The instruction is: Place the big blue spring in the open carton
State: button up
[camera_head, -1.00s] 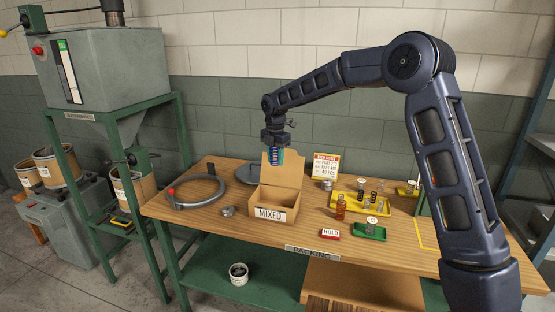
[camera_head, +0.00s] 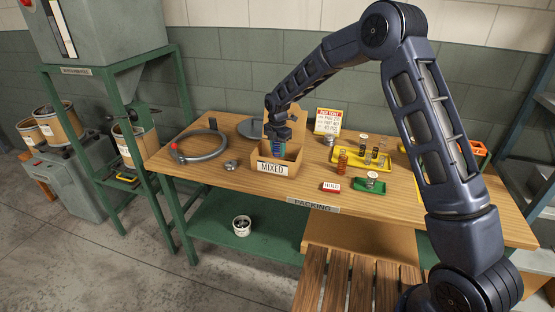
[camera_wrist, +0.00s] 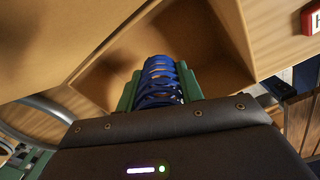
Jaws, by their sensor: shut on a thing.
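The open carton (camera_head: 289,168) is brown cardboard with a "MIXED" label and a raised back flap, and stands on the packing bench. It also shows in the wrist view (camera_wrist: 215,50), its inside below the gripper. My gripper (camera_head: 277,147) is at the carton's mouth, pointing down. In the wrist view its green fingers (camera_wrist: 155,88) are shut on the big blue spring (camera_wrist: 161,80). The spring looks upright along the fingers and is within the carton's outline. I cannot tell whether its lower end touches the carton floor.
A hose ring (camera_head: 202,145) lies left of the carton. A yellow tray (camera_head: 362,160) with several springs, a red "HOLD" block (camera_head: 330,187) and a green tray (camera_head: 370,184) stand to the right. A sign (camera_head: 328,121) stands behind. The bench's front edge is close to the carton.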

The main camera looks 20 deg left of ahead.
jog(key=shift+f, duration=2.6)
jog(key=shift+f, duration=0.1)
jog(key=o, duration=1.1)
notch_tip(320, 180, up, 12)
jog(key=shift+r, duration=0.15)
